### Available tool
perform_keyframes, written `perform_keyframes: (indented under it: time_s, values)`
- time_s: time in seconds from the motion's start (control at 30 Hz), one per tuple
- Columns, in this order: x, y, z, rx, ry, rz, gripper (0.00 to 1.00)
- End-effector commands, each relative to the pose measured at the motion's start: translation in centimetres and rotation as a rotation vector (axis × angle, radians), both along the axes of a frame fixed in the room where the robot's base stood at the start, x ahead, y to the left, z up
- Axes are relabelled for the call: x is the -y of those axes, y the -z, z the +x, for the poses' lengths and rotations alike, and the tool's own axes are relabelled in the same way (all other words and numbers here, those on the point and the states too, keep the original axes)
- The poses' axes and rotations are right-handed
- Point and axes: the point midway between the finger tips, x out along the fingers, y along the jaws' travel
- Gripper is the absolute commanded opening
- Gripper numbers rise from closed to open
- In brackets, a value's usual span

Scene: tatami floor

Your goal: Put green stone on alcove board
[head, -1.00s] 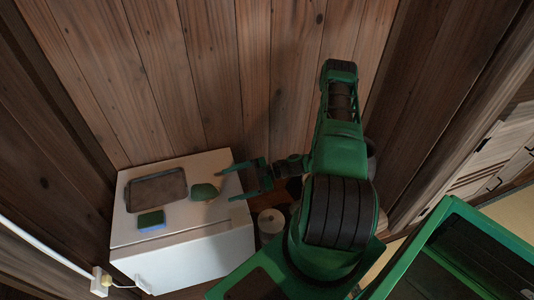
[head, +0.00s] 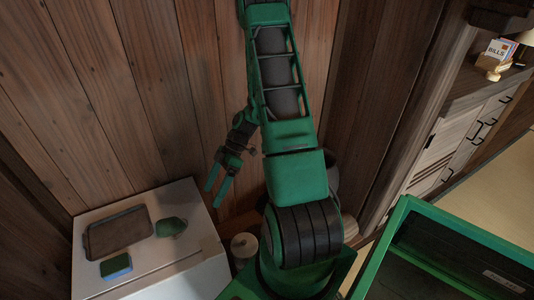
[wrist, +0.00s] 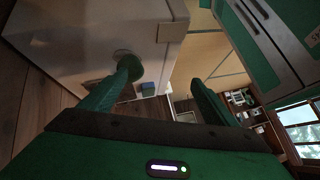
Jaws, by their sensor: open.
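The green stone (head: 171,227) is a rounded lump lying on top of a white box-shaped cabinet (head: 203,217), right of a dark tray. My gripper (head: 215,186) is open and empty in the head view. It hangs above and right of the stone, pointing down, and looks apart from it. In the wrist view, my gripper (wrist: 163,77) has its fingers spread, and a green rounded shape behind the left fingertip may be the stone. I cannot pick out the alcove board for sure.
The dark tray (head: 118,232) and a blue-green sponge (head: 116,266) share the cabinet top. A round white-lidded container (head: 244,244) stands right of the cabinet. Wood-plank walls are close behind. At right are a wooden drawer unit (head: 440,160) and a green open-topped bin (head: 470,245).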

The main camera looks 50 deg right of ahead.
Motion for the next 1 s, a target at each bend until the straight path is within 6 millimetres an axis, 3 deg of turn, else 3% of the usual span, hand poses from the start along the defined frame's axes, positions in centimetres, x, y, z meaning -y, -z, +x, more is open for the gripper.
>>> perform_keyframes:
  time_s: [0.47,1.0]
  values:
    - [2.7,-9.7,-4.0,-0.290,0.295,-0.320,0.82]
    - [3.9,-19.9,-11.2,-0.477,0.834,-0.559,0.82]
